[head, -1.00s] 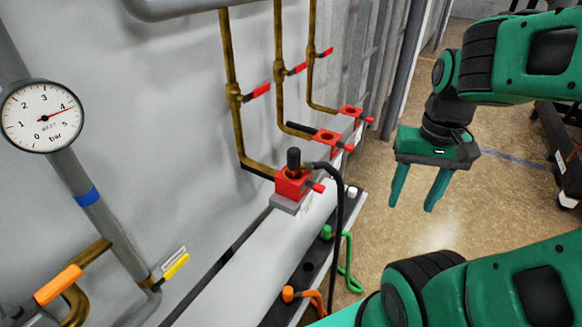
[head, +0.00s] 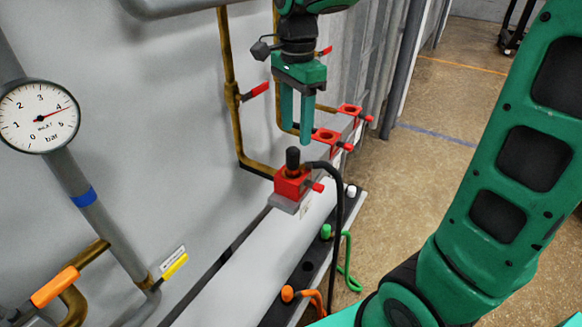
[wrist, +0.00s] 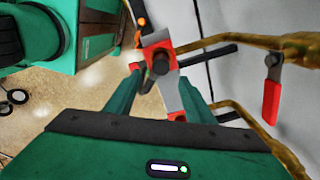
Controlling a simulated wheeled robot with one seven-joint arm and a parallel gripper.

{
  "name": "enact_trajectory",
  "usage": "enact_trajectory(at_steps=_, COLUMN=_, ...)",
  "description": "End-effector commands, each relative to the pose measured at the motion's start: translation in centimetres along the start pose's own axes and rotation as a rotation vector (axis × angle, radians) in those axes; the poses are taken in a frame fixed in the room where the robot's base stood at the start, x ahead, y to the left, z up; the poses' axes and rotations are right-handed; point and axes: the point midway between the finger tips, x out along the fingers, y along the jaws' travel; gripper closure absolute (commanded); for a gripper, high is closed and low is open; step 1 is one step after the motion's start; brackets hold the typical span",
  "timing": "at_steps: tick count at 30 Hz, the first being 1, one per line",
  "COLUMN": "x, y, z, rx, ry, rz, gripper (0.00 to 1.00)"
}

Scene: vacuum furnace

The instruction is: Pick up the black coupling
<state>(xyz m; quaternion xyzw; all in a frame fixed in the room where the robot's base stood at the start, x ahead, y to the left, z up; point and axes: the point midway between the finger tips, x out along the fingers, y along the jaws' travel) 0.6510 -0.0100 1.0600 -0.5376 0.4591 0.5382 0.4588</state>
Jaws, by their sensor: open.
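The black coupling (head: 293,158) stands upright in the top of the nearest red block (head: 291,184), with a black hose (head: 338,205) running from that block down toward the floor side. My gripper (head: 296,138) points down, open and empty, and appears above or just behind the coupling in the head view. In the wrist view the coupling (wrist: 160,63) shows end-on as a dark round shape on the red block, ahead of and between my two green fingers (wrist: 160,92). The fingers do not touch it.
Two more red blocks (head: 325,137) sit farther back along the white ledge. Brass pipes with red-handled valves (head: 258,90) rise along the wall close to my gripper. Green (head: 326,231) and orange (head: 287,293) plugs sit on a lower black strip.

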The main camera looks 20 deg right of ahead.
Motion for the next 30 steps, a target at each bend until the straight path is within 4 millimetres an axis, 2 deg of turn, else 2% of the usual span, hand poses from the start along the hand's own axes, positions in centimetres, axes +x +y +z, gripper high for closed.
enact_trajectory(at_steps=6, x=3.3, y=0.1, z=0.0, rx=0.0, ry=0.0, rz=0.004, gripper=0.51)
enact_trajectory(at_steps=14, x=5.0, y=0.1, z=0.1, rx=-0.001, ry=0.0, rz=0.001, gripper=0.51)
enact_trajectory(at_steps=24, x=9.3, y=0.0, z=0.6, rx=-0.001, ry=0.0, rz=0.003, gripper=0.51)
enact_trajectory(at_steps=30, x=9.7, y=-0.1, z=0.6, rx=-0.001, ry=0.0, rz=0.0, gripper=0.51)
